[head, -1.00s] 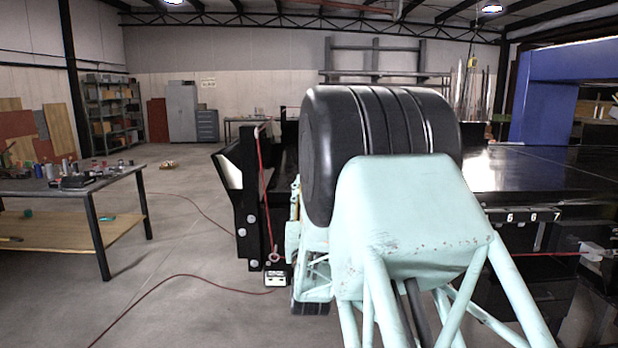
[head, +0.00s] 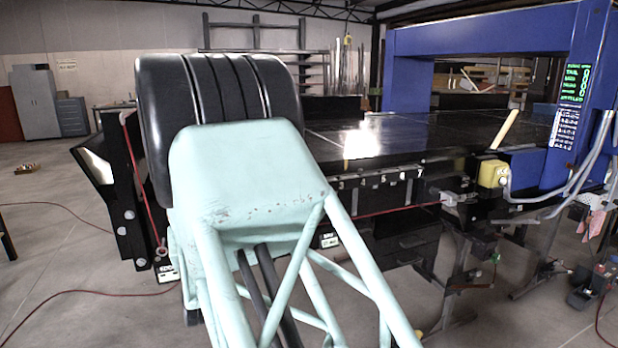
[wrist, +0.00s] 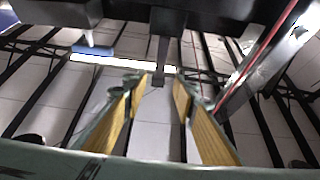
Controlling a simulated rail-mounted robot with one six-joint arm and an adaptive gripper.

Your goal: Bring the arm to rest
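My mint-green arm (head: 250,175) with its large black rounded part fills the left and middle of the head view. It stands in front of the near end of the black conveyor (head: 395,135). My gripper is hidden in the head view. In the wrist view my gripper (wrist: 161,82) is open, its two fingers with yellow-brown pads apart. No held object shows between them. A dark upright piece (wrist: 160,60) shows at or beyond the fingertips; I cannot tell whether it touches them.
A blue detector arch (head: 480,38) spans the conveyor. A yellow box (head: 492,173) and grey cables are on its near side. A black end post (head: 128,190) stands left of my arm. Red cables (head: 95,291) lie on the floor. Grey cabinets (head: 38,100) stand far left; floor there is open.

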